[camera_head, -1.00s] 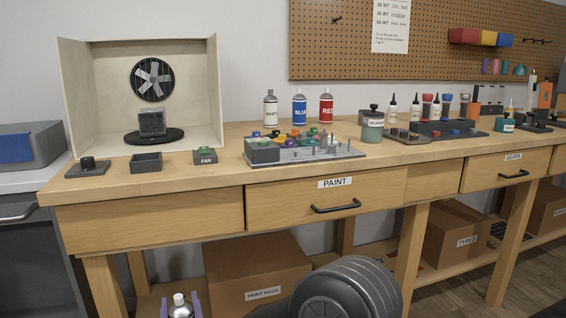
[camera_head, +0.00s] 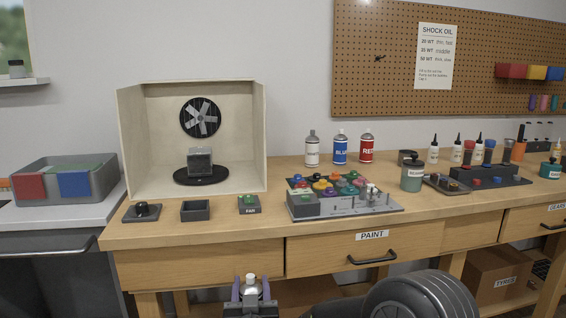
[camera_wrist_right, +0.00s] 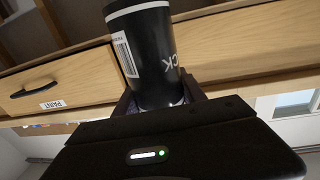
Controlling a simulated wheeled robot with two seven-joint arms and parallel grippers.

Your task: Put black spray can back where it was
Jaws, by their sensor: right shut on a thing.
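The black spray can (camera_wrist_right: 144,55) is held in my right gripper (camera_wrist_right: 160,103), whose fingers close on both sides of it. In the wrist view part of its white lettering and a barcode show. In the head view the can's pale top (camera_head: 252,289) shows at the bottom edge, between the fingertips of my right gripper (camera_head: 251,285), in front of the bench and below its top. On the bench (camera_head: 236,229) stand a white-labelled can (camera_head: 312,150), a blue can (camera_head: 340,150) and a red can (camera_head: 367,149) in a row. My left gripper is out of view.
A spray booth (camera_head: 127,150) with a fan and turntable stands at left. In front are a dark knob box (camera_head: 142,212), an open tray (camera_head: 195,212) and a FAN button box (camera_head: 249,205). A paint rack (camera_head: 345,205) and a green jar (camera_head: 412,176) stand further right.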

